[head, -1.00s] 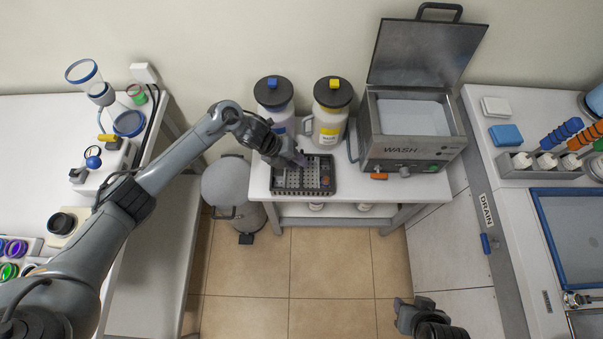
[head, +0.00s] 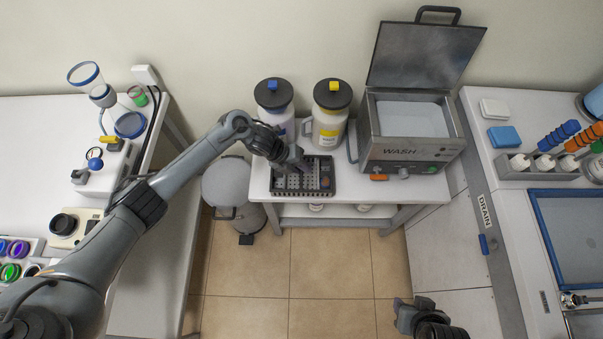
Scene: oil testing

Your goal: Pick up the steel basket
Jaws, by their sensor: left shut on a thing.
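The gripper and wrist hide the basket's back left part and the exact contact. I cannot tell any gap between the basket and the cart top. My right gripper (head: 408,308) is low in the picture over the floor, far from the basket. Its fingers are too unclear to read.
Two bottles, one with a blue-topped cap (head: 274,94) and one yellow-topped (head: 331,104), stand close behind the basket. The open WASH tank (head: 411,152) stands to the right with its lid raised. A grey pedal bin (head: 233,188) is left of the cart. The front floor is clear.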

